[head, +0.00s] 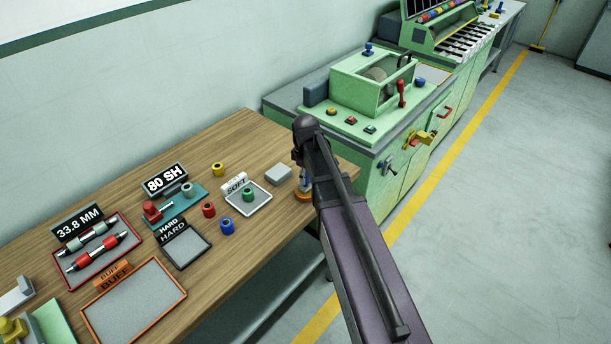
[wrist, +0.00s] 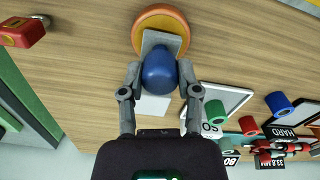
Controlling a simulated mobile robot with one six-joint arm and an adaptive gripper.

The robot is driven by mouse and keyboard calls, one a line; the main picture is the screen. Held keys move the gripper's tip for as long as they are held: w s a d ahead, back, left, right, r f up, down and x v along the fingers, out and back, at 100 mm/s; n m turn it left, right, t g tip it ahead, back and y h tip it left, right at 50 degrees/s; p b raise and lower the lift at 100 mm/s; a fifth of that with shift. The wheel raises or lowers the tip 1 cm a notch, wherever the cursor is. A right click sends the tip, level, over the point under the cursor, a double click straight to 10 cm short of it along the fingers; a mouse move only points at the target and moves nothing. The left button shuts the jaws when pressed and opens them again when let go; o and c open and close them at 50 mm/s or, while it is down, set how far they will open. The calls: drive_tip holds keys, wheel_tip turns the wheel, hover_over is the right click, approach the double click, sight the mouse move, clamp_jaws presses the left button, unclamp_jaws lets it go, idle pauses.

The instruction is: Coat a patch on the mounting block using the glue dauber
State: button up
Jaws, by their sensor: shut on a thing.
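The glue dauber has a rounded blue handle (wrist: 159,72) and a flat grey part beyond it. My gripper (wrist: 160,78) is shut on the handle, one finger on each side. An orange round pot (wrist: 176,20) with a yellowish inside lies right behind the dauber; I cannot tell if the dauber touches it. In the head view the pot (head: 303,197) stands near the bench's right end, and my arm hides most of my gripper. A plain light grey block (head: 278,174), likely the mounting block, lies on the bench just left of the pot; it also shows, partly hidden, in the wrist view (wrist: 150,106).
The SOFT tray (head: 262,205) holds a green roller piece (head: 249,195). Blue, red and yellow pieces, the HARD tray (head: 186,262) and the BUFF tray (head: 150,320) lie further left. A green machine (head: 372,85) stands beyond the bench's right end.

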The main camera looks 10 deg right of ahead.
drive_tip(key=shift+s+a+f+b, duration=0.1)
drive_tip(key=shift+f+b, duration=0.45)
drive_tip(key=shift+b, duration=0.05)
idle(2.4)
drive_tip(key=shift+r, duration=0.1)
drive_tip(key=shift+r+p, duration=3.4)
drive_tip(key=shift+p, duration=0.15)
